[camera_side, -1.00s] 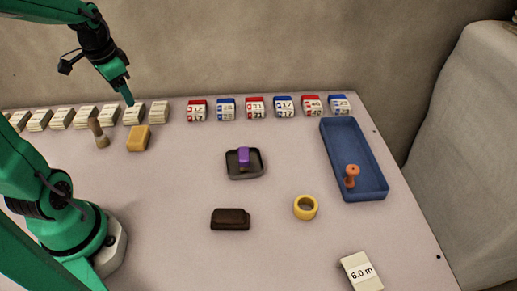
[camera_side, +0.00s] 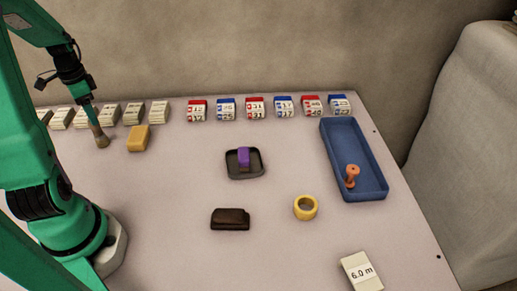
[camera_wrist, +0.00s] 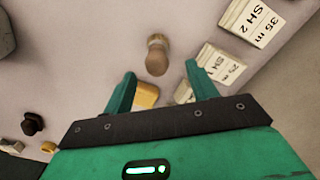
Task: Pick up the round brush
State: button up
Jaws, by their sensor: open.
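The round brush (camera_side: 102,140) is a small brown upright piece, standing on the table at the left in front of the row of white cards. It also shows in the wrist view (camera_wrist: 157,58) as a rounded brown body with a paler band at its far end. My gripper (camera_side: 94,119) is just above the brush in the side view, its tip overlapping the brush's top. In the wrist view the two fingers (camera_wrist: 159,76) are apart, with the brush ahead of the gap between them and nothing held. Contact cannot be told.
A yellow block (camera_side: 138,139) stands close right of the brush. White card stacks (camera_side: 134,113) line the back, close behind it. Further right are a dark tray (camera_side: 243,174), a yellow ring (camera_side: 305,208), a brown block (camera_side: 231,219) and a blue tray (camera_side: 337,140).

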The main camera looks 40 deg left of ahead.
aim_at(97, 129)
jog(key=shift+f, duration=1.05)
jog(key=shift+f, duration=0.1)
jog(key=shift+d+f, duration=0.15)
jog(key=shift+f, duration=2.35)
jog(key=c, duration=1.1)
jog(key=shift+r, duration=0.2)
